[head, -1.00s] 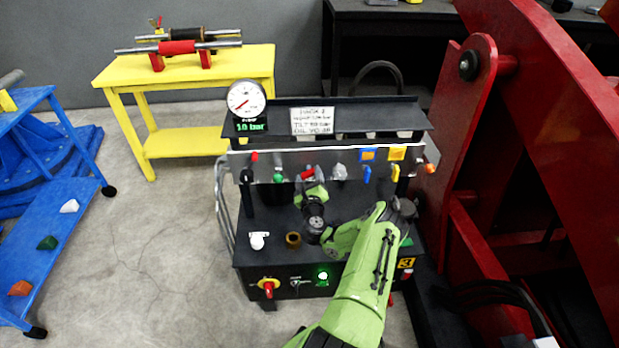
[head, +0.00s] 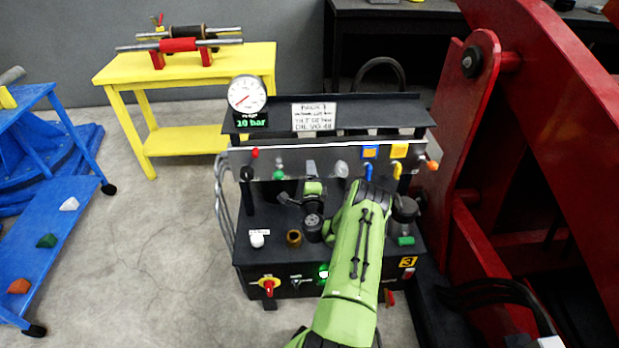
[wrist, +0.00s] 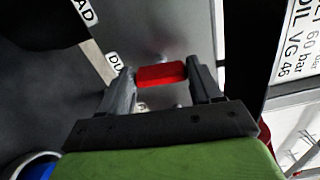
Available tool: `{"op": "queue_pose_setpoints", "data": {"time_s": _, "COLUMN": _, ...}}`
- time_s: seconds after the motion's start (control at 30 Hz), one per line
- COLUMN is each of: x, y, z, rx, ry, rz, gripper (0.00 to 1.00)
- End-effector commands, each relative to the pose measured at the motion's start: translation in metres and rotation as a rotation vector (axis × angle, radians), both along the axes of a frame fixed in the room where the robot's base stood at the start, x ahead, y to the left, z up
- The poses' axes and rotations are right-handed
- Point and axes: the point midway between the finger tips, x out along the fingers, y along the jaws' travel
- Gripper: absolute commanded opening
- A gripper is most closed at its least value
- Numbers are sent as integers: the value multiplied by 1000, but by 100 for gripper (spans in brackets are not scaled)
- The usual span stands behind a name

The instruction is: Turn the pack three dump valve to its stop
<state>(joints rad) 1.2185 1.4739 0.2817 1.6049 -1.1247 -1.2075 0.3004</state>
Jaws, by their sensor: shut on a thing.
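The pack's dump valve shows in the wrist view as a red handle (wrist: 155,77) against a grey panel. The red handle cannot be made out there. The yellow "3" plate (head: 407,262) marks the black pack (head: 250,278).
A gauge (head: 247,94) on top has a green display reading 10 bar. Other valves flank my gripper, including a green knob (head: 279,174), a blue lever (head: 360,187) and a yellow lever (head: 397,171). A large red frame (head: 480,130) stands close on the right.

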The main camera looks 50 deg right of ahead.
Motion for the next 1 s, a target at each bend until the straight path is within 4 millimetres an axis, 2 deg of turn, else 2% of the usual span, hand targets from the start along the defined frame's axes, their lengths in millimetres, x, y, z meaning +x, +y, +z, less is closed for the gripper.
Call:
{"op": "queue_pose_setpoints", "data": {"time_s": 0.33, "x": 1, "y": 2, "z": -3, "rx": -77, "ry": 95, "rz": 4, "gripper": 33}}
{"op": "queue_pose_setpoints", "data": {"time_s": 0.83, "x": 1, "y": 2, "z": -4, "rx": -89, "ry": 111, "rz": 5, "gripper": 33}}
{"op": "queue_pose_setpoints", "data": {"time_s": 0.87, "x": 1, "y": 2, "z": -4, "rx": -89, "ry": 111, "rz": 5, "gripper": 65}}
{"op": "queue_pose_setpoints", "data": {"time_s": 1.0, "x": 1, "y": 2, "z": -3, "rx": -89, "ry": 110, "rz": 4, "gripper": 87}}
